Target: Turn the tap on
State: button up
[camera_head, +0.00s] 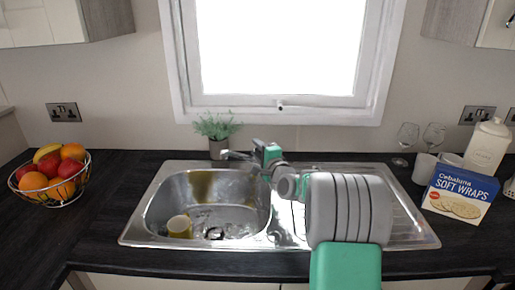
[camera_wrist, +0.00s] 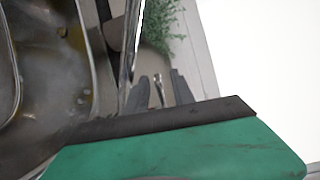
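The metal tap stands behind the sink (camera_head: 163,178). Its spout (camera_head: 238,155) points left over the basin in the head view, while my gripper hides the tap's base and handle there. In the wrist view the long shiny spout (camera_wrist: 132,50) runs up from beside my fingers. A small metal piece, apparently the tap's lever (camera_wrist: 158,92), shows between the two dark fingertips. My gripper (camera_wrist: 160,85) is open, its fingers apart on either side of that piece, with visible gaps. In the head view my gripper (camera_head: 262,147) is at the tap; contact cannot be told.
A yellow mug (camera_head: 179,227) lies in the basin. A potted plant (camera_head: 217,128) stands behind the tap, near the window (camera_head: 282,103). A fruit bowl (camera_head: 50,190) is at left.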

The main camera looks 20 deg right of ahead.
grip_shut()
jog(key=shift+f, duration=0.1)
dwell(1.3)
